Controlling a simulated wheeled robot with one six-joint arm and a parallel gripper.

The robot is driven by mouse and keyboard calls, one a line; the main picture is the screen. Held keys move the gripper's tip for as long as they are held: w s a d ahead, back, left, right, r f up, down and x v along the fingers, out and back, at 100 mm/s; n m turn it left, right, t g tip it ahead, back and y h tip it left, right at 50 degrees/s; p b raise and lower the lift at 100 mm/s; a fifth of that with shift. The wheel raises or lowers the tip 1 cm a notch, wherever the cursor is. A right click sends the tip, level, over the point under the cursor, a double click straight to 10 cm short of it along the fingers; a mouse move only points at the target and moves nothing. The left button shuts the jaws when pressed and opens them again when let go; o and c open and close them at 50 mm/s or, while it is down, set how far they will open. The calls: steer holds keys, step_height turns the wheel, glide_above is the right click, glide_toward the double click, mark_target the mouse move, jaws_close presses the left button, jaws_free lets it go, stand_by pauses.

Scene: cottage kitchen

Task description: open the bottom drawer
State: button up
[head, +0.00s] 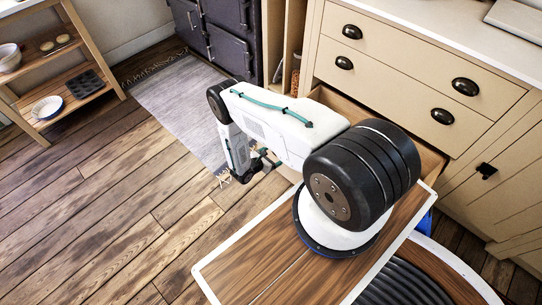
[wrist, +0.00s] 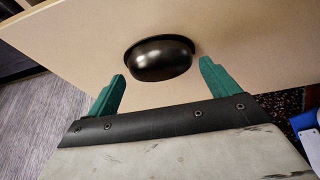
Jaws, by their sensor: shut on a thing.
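The bottom drawer (head: 432,159) stands out from the cream cabinet in the head view, with part of its wooden inside and side showing. My arm hides most of it there, so how far out it is cannot be fully seen. In the wrist view its cream front (wrist: 240,40) carries a dark, rounded cup handle (wrist: 165,62). My gripper (wrist: 162,70) has one green finger at each side of this handle and is shut on it. In the head view my gripper (head: 262,162) is low, left of the cabinet, partly hidden by my arm.
Two shut drawers sit above: the upper drawer (head: 410,62) and the middle drawer (head: 395,92). A cupboard door (head: 510,185) is at right. A dark stove (head: 225,35) and grey rug (head: 180,100) lie beyond my gripper. A wooden shelf (head: 95,70) stands far left; the floor between is clear.

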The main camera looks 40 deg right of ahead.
steer(key=o, duration=1.2)
steer(key=v, duration=0.7)
steer(key=shift+s+a+r, duration=0.1)
steer(key=shift+a, duration=0.3)
